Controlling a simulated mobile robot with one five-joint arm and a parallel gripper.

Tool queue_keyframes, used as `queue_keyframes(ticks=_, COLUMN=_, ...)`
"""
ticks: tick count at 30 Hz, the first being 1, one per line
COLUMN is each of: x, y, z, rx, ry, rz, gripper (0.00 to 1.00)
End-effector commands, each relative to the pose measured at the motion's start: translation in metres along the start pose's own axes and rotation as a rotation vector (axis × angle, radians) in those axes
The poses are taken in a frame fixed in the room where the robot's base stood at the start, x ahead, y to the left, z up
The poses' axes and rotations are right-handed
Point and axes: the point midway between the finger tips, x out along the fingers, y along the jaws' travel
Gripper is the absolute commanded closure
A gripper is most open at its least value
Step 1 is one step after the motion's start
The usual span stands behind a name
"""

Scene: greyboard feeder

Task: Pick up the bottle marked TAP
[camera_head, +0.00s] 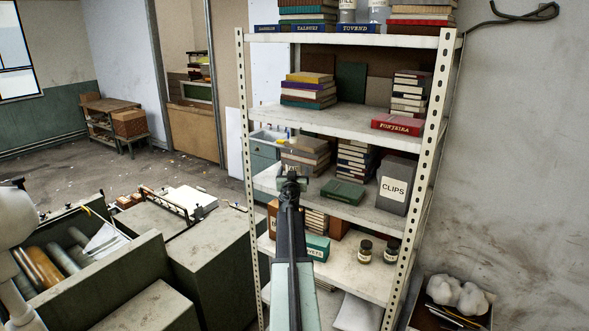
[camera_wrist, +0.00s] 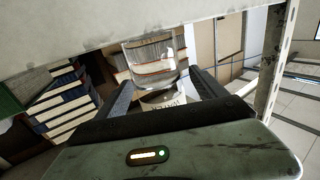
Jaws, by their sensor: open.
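My gripper (camera_head: 290,180) reaches in at the shelf level with the CLIPS box. In the wrist view my gripper (camera_wrist: 163,88) is open, with its two dark fingers apart. A clear glass vessel (camera_wrist: 153,62), seemingly a bottle, shows between and beyond the fingers, with books seen through it. A pale label (camera_wrist: 165,110) sits by it, its lettering too small to read. I cannot tell whether the fingers touch it. In the head view my gripper mostly hides that spot. Two clear bottles (camera_head: 347,10) (camera_head: 378,11) stand on the top shelf; I cannot read TAP on either.
The white shelf rack (camera_head: 432,150) has tight posts and boards. A grey CLIPS box (camera_head: 397,185) and green book (camera_head: 342,191) stand to the right of my gripper. Book stacks (camera_wrist: 62,100) stand beside it. Two dark jars (camera_head: 364,252) (camera_head: 391,252) are on the board below.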

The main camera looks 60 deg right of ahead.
Motion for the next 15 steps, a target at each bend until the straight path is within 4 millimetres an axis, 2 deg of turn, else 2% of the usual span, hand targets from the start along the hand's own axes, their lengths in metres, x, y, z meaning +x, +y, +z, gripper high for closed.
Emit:
queue_keyframes(ticks=1, x=-0.0005, y=0.0003, z=0.0, rx=0.0, ry=0.0, rz=0.0, gripper=0.19)
queue_keyframes(ticks=2, x=-0.0005, y=0.0004, z=0.0, rx=0.0, ry=0.0, rz=0.0, gripper=0.25)
queue_keyframes(ticks=9, x=-0.0006, y=0.0007, z=0.0, rx=0.0, ry=0.0, rz=0.001, gripper=0.92)
queue_keyframes(ticks=15, x=-0.0005, y=0.001, z=-0.0002, rx=0.0, ry=0.0, rz=0.001, gripper=0.94)
